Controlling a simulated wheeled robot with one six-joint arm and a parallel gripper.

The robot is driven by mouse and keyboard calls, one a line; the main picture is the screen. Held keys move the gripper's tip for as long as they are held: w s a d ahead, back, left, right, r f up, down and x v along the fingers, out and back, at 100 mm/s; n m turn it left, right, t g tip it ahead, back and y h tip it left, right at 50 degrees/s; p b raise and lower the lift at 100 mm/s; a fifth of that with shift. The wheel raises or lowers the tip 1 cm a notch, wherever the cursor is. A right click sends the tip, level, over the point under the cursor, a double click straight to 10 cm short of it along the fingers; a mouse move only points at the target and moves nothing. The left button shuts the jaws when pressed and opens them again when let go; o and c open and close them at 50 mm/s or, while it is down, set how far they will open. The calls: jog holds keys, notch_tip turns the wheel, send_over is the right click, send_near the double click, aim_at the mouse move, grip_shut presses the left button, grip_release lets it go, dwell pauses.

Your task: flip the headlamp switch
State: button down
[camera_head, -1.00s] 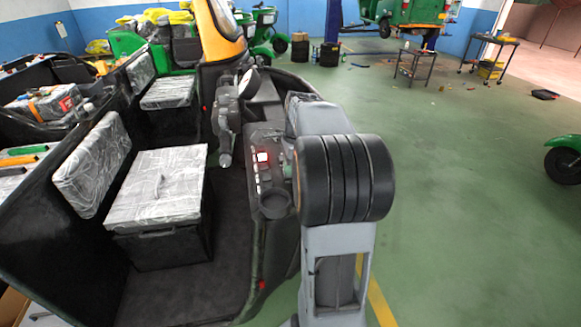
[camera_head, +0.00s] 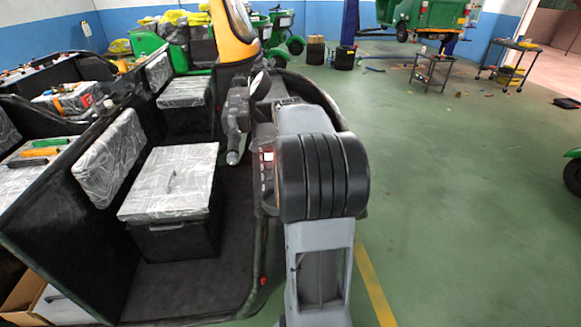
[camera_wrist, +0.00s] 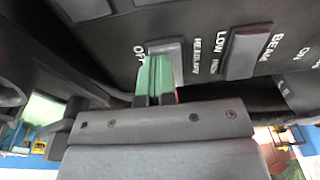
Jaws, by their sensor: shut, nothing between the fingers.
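In the wrist view, the headlamp switch (camera_wrist: 178,52) is a grey rocker on the dark panel, between the labels "OFF" and "HEADLAMP". My gripper (camera_wrist: 154,62) is shut and empty. Its green fingertips are right at the left part of this switch and cover some of it. I cannot tell whether they press on it or which way it is tipped. In the head view, my arm hides the gripper and most of the dashboard; only a strip of the panel (camera_head: 267,178) with a bright switch (camera_head: 267,157) shows.
A second grey rocker, the beam switch (camera_wrist: 246,50), sits to the right of the headlamp switch. The handlebar (camera_head: 237,125) stands left of my arm. A wrapped seat (camera_head: 170,182) is further left.

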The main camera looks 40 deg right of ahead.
jog(key=shift+s+d+f+p, duration=0.3)
jog(key=shift+s+f, duration=0.05)
jog(key=shift+f, duration=0.05)
dwell(0.5)
jog(key=shift+r, duration=0.1)
jog(key=shift+r+p, duration=0.35)
notch_tip(320, 180, up, 14)
jog(key=w+a+p, duration=0.1)
jog(key=p, duration=0.1)
jog(key=shift+p, duration=0.4)
jog(key=shift+w+a, duration=0.1)
